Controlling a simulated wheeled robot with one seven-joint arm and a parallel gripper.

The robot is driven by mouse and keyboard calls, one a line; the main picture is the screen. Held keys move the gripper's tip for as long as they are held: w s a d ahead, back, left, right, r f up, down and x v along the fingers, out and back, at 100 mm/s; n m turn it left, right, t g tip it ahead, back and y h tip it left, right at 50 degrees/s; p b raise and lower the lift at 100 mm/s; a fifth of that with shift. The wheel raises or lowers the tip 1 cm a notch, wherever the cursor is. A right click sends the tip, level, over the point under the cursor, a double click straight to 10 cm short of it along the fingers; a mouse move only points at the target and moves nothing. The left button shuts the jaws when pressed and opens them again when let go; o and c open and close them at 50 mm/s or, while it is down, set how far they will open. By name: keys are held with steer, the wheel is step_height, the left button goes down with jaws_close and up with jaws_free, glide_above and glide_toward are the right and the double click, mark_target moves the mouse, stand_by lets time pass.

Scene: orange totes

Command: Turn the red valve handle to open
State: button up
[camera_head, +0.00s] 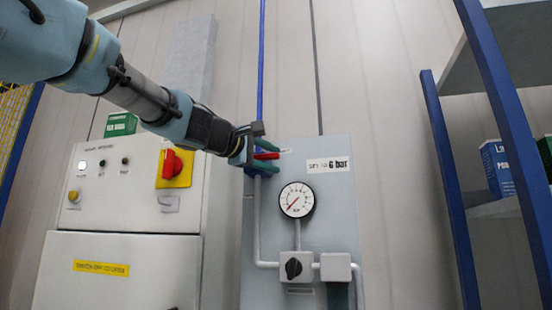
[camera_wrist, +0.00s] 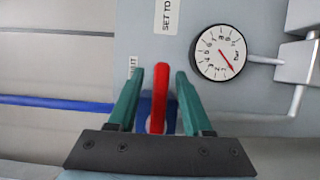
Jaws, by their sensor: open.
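The red valve handle (camera_head: 266,156) sits on a blue valve body at the top left of a grey panel, where the blue pipe comes down. In the wrist view the red handle (camera_wrist: 159,97) stands upright in the picture, between the two green fingers of my gripper (camera_wrist: 158,84). My gripper (camera_head: 268,159) is open around the handle, with a gap on each side; the gap to the left finger looks a little smaller. The blue valve body (camera_wrist: 146,112) is partly hidden behind the handle and fingers.
A pressure gauge (camera_head: 297,200) with its needle low sits below the valve, with a black knob (camera_head: 293,268) under it. A control cabinet (camera_head: 118,248) with a red rotary switch (camera_head: 172,163) stands left. A blue-framed shelf (camera_head: 449,185) is at right.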

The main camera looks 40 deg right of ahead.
steer(key=shift+w+d, duration=0.25)
steer(key=shift+d, duration=0.65)
jaws_close()
stand_by(0.9)
